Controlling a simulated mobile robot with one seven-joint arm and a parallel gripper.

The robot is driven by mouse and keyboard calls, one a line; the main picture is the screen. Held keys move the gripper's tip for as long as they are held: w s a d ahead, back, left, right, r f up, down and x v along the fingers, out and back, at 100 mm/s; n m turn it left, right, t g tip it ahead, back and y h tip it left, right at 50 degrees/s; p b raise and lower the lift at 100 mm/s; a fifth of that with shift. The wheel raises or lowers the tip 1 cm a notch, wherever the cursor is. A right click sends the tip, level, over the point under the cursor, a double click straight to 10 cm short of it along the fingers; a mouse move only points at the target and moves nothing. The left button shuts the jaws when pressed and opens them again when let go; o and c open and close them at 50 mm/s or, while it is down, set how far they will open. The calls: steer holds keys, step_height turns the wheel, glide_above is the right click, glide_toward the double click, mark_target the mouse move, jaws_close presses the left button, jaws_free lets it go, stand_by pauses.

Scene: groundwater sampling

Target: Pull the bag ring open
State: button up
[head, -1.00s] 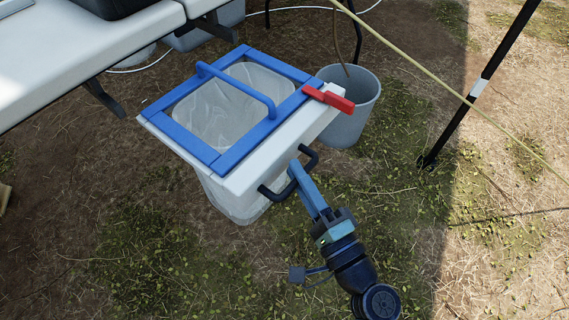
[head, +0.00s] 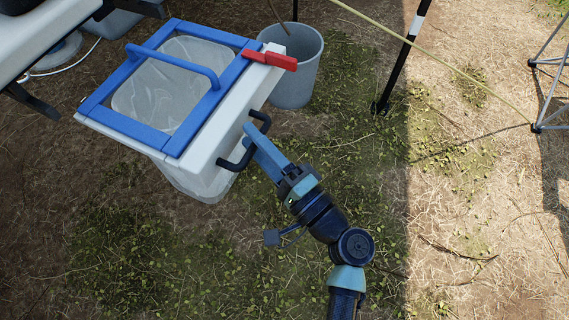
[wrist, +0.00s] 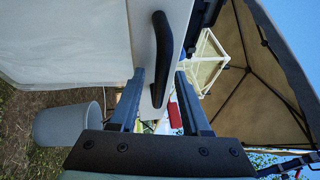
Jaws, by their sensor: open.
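The blue square bag ring (head: 115,122), with a raised blue bar handle (head: 178,58), lies flat on the white holder (head: 232,112) over a clear bag (head: 180,88). A red latch (head: 270,60) sits at its right corner. A black handle (head: 238,160) is on the holder's front edge; it also shows in the wrist view (wrist: 165,32). My gripper (head: 255,142) is at this black handle, and in the wrist view its open fingers (wrist: 160,90) stand either side of the white edge and handle. Whether they touch it, I cannot tell. The red latch shows partly behind the right finger.
A grey bucket (head: 297,75) stands behind the holder to the right. A white table (head: 35,40) is at the upper left. A black tent pole (head: 398,65) and a pale rope (head: 440,60) are to the right. Grassy ground in front is clear.

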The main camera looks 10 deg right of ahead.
steer(key=p+v, duration=0.3)
steer(key=v, duration=1)
